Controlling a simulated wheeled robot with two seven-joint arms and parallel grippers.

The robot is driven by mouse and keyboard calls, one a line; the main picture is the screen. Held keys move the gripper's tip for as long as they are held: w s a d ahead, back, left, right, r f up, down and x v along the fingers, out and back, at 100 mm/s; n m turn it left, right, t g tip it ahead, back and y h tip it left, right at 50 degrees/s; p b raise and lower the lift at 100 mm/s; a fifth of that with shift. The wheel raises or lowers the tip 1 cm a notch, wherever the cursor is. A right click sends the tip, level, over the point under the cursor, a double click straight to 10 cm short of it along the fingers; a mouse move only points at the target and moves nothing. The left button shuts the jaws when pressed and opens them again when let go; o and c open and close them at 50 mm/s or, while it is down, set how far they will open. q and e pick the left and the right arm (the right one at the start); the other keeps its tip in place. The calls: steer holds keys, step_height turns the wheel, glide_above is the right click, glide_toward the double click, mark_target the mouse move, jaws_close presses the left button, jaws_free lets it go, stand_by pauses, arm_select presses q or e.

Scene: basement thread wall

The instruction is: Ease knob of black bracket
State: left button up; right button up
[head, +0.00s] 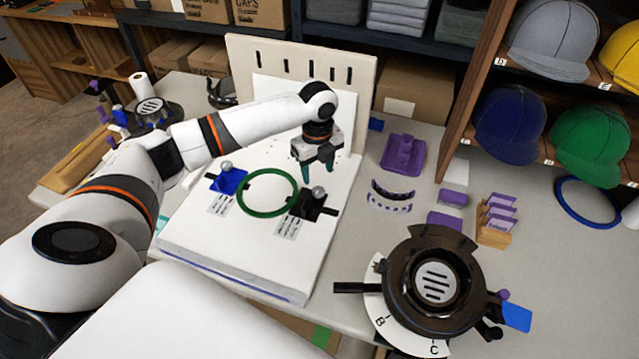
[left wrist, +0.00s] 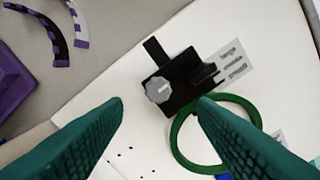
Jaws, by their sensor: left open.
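The black bracket (head: 313,206) sits on the white board, to the right of a green ring. Its round grey knob (head: 318,192) is on top, and the knob also shows in the left wrist view (left wrist: 158,90) on the black bracket (left wrist: 185,82). My left gripper (head: 318,169) is open and empty, above the board and just behind the bracket in the head view. In the left wrist view its two green fingers (left wrist: 160,105) are spread wide, and the knob shows between and beyond them, untouched. My right gripper is not in view.
The green ring (head: 245,204) lies between the black bracket and a blue bracket (head: 229,181) on the white board (head: 240,245). A slotted upright panel (head: 361,75) stands behind. A black round device (head: 398,295) and purple parts (head: 403,155) are to the right.

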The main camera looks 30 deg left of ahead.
mark_target(319, 190)
arm_select(q)
step_height(319, 190, down, 7)
steer(key=shift+w+r, duration=0.1)
steer(key=shift+r, duration=0.05)
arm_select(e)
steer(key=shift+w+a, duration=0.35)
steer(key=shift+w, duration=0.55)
